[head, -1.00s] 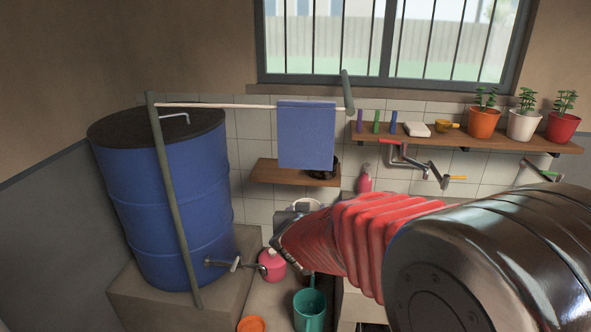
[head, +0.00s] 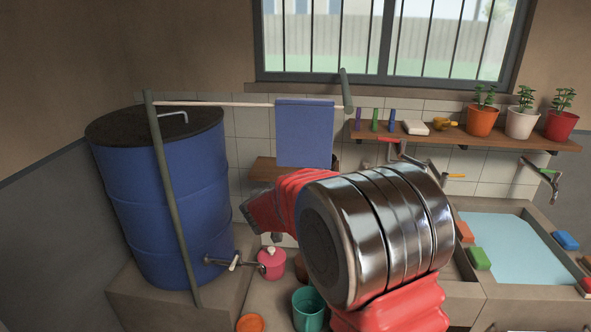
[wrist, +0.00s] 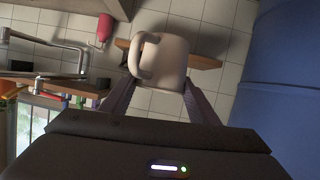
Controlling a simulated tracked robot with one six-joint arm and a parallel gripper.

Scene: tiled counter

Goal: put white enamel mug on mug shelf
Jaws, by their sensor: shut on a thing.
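The white enamel mug (wrist: 174,62) is between the two fingers of my gripper (wrist: 158,86) in the wrist view, with its handle facing the camera, to the left of its body. My gripper is shut on it. A brown wooden shelf (wrist: 207,62) on the tiled wall shows behind the mug, which hides its middle. I cannot tell the gap between them. In the head view the shelf (head: 262,169) is partly covered by the hanging blue towel and my arm. My arm hides the mug there.
The blue towel (head: 304,132) hangs from a rail in front of the shelf. A blue barrel (head: 165,200) stands left, a pink bottle (head: 271,262) and green mug (head: 308,308) below. The upper shelf (head: 450,134) holds pots and small items.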

